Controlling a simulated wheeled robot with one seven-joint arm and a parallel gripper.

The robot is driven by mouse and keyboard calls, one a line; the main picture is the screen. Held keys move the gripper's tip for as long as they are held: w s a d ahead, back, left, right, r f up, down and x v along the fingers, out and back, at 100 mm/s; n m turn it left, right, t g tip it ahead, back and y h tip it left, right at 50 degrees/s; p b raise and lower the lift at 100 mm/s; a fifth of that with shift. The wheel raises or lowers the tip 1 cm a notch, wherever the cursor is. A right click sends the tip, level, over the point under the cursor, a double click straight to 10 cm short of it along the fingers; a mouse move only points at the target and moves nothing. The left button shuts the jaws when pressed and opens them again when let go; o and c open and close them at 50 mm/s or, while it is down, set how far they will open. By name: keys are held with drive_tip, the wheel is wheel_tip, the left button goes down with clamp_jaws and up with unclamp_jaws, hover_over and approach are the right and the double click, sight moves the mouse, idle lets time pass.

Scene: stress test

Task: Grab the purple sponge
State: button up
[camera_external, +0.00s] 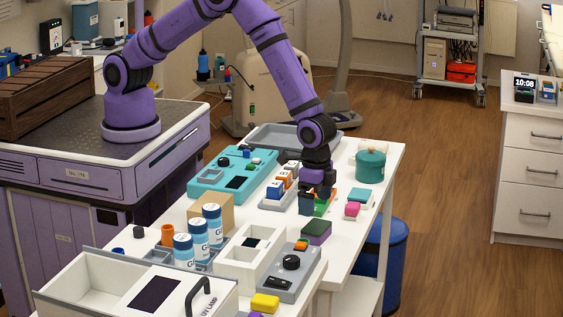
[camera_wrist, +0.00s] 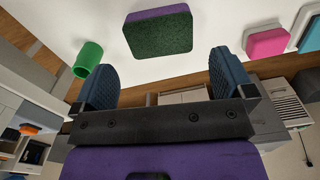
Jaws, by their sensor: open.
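The purple sponge (camera_external: 316,230) lies on the white table, in front of my gripper in the external view. It is a block with a purple layer and a dark green layer. In the wrist view the sponge (camera_wrist: 158,34) is at the top centre, beyond the fingertips, with its dark green face showing and a purple edge. My gripper (camera_external: 318,202) is low over the table, with its fingers apart and nothing between them. In the wrist view my gripper (camera_wrist: 160,65) has one dark blue finger on each side, both clear of the sponge.
A pink block (camera_external: 352,210) and a teal block (camera_external: 362,195) lie to the right. A grey device (camera_external: 290,275) and a white divided box (camera_external: 248,250) are close in front. A teal canister (camera_external: 370,164) stands behind.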

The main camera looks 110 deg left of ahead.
sight(315, 225)
wheel_tip(315, 225, down, 8)
drive_tip(key=shift+d+f, duration=0.1)
drive_tip(key=c, duration=0.6)
